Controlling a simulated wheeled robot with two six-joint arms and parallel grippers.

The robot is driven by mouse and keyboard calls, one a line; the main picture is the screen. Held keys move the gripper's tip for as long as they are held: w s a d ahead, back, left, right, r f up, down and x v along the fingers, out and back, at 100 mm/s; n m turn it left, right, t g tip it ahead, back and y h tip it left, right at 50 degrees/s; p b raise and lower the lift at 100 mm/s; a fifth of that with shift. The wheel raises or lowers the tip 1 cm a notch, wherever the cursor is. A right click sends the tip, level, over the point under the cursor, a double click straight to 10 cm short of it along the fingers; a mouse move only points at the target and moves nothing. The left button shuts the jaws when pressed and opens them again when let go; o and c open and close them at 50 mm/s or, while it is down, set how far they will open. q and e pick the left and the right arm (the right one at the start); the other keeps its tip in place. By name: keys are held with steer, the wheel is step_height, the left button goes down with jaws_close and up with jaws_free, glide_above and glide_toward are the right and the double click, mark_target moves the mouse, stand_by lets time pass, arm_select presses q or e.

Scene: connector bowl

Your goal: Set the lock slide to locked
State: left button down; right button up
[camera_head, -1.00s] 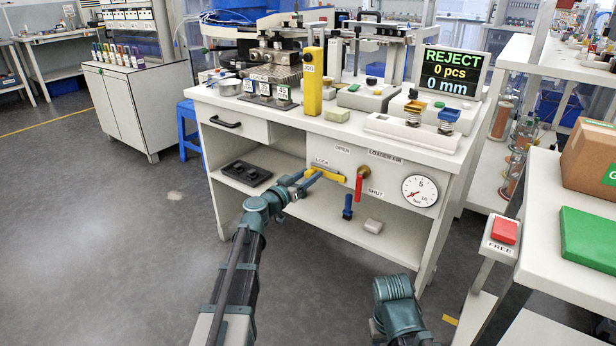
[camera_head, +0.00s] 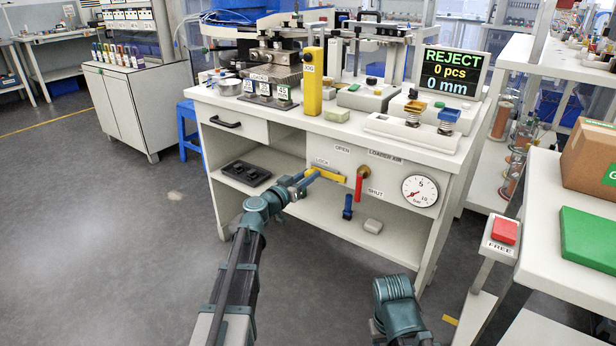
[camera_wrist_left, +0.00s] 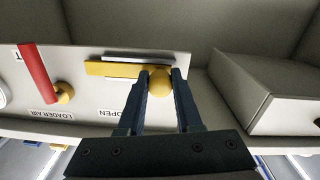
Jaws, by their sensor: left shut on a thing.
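My left gripper (camera_head: 309,174) is at the slide's left end in the head view. In the wrist view its two dark blue fingers (camera_wrist_left: 161,78) are shut on the knob, one on each side. My right arm shows at the bottom of the head view, but its gripper does not.
A red valve lever (camera_head: 359,186) between OPEN and SHUT labels is close to the right of the slide, with a pressure gauge (camera_head: 419,191) beyond. A black tray (camera_head: 246,174) and a blue part (camera_head: 347,207) are on the shelf below. The floor in front is clear.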

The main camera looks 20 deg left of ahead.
mark_target(326, 175)
stand_by(0.6)
arm_select(q)
steer(key=d, duration=0.1)
steer(key=s+d, duration=0.1)
steer(key=d, duration=0.1)
steer(key=shift+s+d, duration=0.25)
steer(key=shift+d, duration=0.15)
steer(key=c, duration=0.6)
jaws_free()
steer(key=v, duration=1.3)
steer(key=shift+s+a, duration=0.2)
steer(key=shift+s, duration=0.15)
